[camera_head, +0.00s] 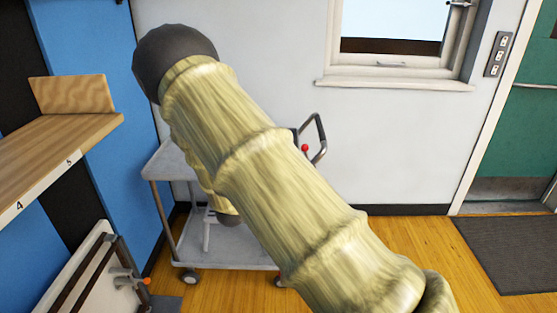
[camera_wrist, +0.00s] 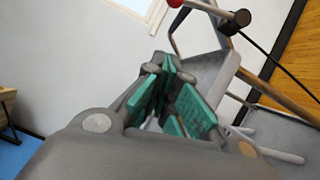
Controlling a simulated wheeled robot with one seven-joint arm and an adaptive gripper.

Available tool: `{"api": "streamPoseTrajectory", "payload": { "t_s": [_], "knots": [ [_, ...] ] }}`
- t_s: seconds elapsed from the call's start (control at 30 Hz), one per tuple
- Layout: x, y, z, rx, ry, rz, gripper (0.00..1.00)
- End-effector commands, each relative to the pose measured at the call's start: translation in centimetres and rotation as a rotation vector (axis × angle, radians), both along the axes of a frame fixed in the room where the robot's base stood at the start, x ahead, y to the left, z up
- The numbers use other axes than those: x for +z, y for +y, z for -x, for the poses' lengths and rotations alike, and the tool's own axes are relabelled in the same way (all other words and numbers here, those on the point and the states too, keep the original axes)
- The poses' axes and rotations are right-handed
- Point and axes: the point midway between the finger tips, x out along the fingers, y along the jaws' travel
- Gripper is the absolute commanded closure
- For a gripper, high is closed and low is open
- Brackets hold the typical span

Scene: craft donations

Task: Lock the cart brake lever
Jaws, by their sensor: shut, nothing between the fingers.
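The grey cart (camera_head: 165,162) stands against the white wall, its middle hidden behind my arm. At its right end is a bent handle (camera_head: 322,135) with a red knob (camera_head: 304,148) beside it. In the wrist view the red knob (camera_wrist: 175,3) tops a light rod that runs to a dark collar (camera_wrist: 236,20) on the cart's frame. This looks like the brake lever. My gripper (camera_wrist: 172,88), with teal finger pads, is shut and empty, below and apart from the knob. In the head view my arm hides the gripper.
A wooden shelf (camera_head: 60,150) juts in at the left, above a white panel with brackets (camera_head: 90,270). A window sill (camera_head: 395,84) is on the wall. A green door (camera_head: 520,140) and dark mat (camera_head: 510,250) are at the right. Wooden floor (camera_head: 420,255) is clear before the mat.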

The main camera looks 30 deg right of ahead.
Motion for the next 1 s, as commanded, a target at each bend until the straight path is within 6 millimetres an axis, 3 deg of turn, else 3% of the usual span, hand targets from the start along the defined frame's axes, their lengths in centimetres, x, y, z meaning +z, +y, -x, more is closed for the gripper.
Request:
{"api": "streamPoseTrajectory", "payload": {
  "t_s": [0.63, 1.0],
  "knots": [
    [0.8, -7.8, -5.1, -0.001, 0.000, -0.001, 1.00],
    [1.5, -10.3, -2.7, -0.001, 0.000, -0.001, 1.00]
  ]
}}
